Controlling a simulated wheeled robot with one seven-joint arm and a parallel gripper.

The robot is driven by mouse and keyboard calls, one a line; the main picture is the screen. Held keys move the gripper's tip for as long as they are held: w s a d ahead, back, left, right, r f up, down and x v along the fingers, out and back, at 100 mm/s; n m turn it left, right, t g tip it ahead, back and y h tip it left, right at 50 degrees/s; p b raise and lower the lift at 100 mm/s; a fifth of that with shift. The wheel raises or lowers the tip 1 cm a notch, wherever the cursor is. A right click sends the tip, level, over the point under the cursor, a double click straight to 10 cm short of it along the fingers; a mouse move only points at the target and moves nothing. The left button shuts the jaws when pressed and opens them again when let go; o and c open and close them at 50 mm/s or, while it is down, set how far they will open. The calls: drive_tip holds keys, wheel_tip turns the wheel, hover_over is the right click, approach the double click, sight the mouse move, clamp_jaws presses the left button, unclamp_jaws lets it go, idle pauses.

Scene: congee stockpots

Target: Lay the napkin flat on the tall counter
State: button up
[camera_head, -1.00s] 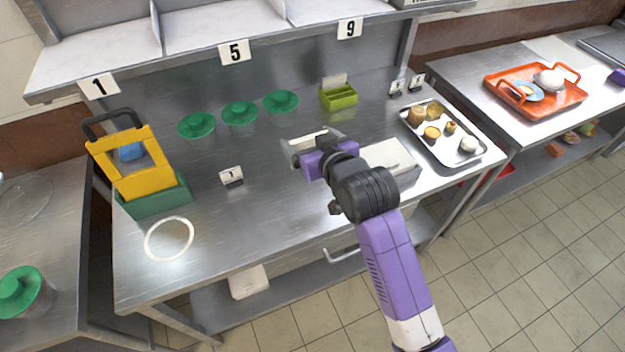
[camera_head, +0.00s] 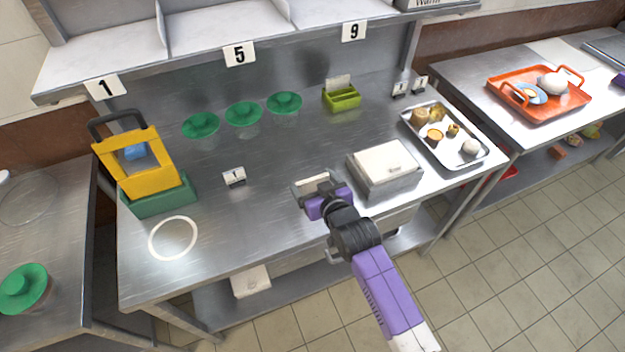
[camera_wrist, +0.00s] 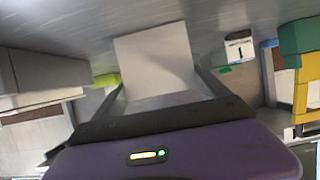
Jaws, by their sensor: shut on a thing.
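My gripper (camera_head: 316,190) is over the front middle of the steel counter (camera_head: 275,215). It is shut on a pale, flat napkin, which shows between the fingers in the wrist view (camera_wrist: 158,62). In the head view only a small light strip of the napkin (camera_head: 313,184) shows at the fingertips. Whether the napkin touches the counter top is hard to tell. A box with a stack of white napkins (camera_head: 385,158) on top stands just right of my gripper.
A white ring (camera_head: 173,238) marks the counter's front left. A yellow and green carrier (camera_head: 140,165), a number card (camera_head: 234,177), green-lidded pots (camera_head: 243,114), a green holder (camera_head: 341,97) and a steel tray (camera_head: 470,162) with food stand around.

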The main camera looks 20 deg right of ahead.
drive_tip(key=o, duration=1.1)
drive_tip(key=shift+f, duration=0.1)
drive_tip(key=shift+o, duration=0.2)
drive_tip(key=shift+r, duration=0.2)
drive_tip(key=b+v, duration=0.1)
drive_tip(key=v, duration=1.1)
